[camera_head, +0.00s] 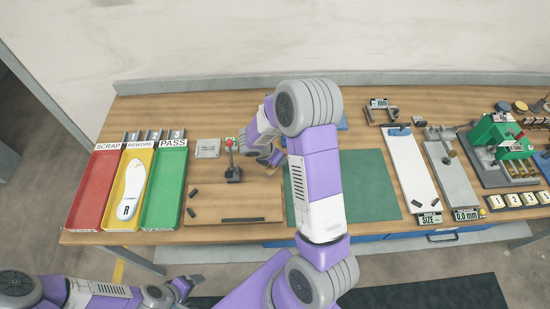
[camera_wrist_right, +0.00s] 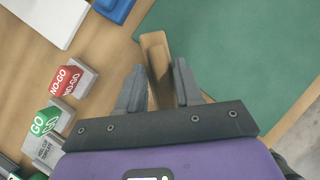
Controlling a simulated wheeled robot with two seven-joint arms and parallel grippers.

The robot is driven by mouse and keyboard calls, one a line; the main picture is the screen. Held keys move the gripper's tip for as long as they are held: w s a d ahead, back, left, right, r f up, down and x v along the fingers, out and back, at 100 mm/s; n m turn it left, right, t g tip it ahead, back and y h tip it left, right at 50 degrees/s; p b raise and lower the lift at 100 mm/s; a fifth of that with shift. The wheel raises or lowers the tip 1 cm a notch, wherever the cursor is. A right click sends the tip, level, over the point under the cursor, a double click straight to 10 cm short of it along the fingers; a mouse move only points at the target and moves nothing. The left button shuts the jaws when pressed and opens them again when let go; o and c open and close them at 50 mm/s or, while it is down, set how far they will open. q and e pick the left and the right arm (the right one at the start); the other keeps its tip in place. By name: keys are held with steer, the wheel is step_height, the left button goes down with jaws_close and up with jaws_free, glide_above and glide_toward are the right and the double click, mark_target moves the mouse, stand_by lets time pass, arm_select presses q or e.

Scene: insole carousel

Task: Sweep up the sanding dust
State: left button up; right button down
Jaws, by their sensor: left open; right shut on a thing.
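My right gripper (camera_wrist_right: 160,84) is shut on a light wooden piece, which looks like a handle (camera_wrist_right: 155,52), in the right wrist view. The piece stands out between the fingers, over the edge of the green mat (camera_wrist_right: 230,45). In the head view my right arm bends over the mat and hides most of its own gripper and what it holds. My left gripper (camera_head: 183,287) is open and empty in front of the table, at the lower left. I cannot make out any sanding dust on the table; small dark pieces (camera_head: 192,193) lie on the wooden board (camera_head: 225,205).
Red (camera_head: 87,207), yellow (camera_head: 124,223) and green (camera_head: 160,214) trays stand at the left; a white insole (camera_head: 131,185) lies in the yellow one. A small black stand (camera_head: 234,174) is on the board. NO-GO (camera_wrist_right: 70,80) and GO (camera_wrist_right: 45,121) blocks sit beside my right gripper. Gauges and a green machine (camera_head: 497,140) fill the right.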

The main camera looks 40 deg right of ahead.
steer(key=r+p, duration=0.2)
steer(key=r, duration=0.1)
steer(key=shift+w+a, duration=0.2)
steer(key=shift+a, duration=0.1)
steer(key=shift+r+p, duration=0.65)
steer(key=shift+r, duration=0.25)
steer(key=shift+f, duration=0.15)
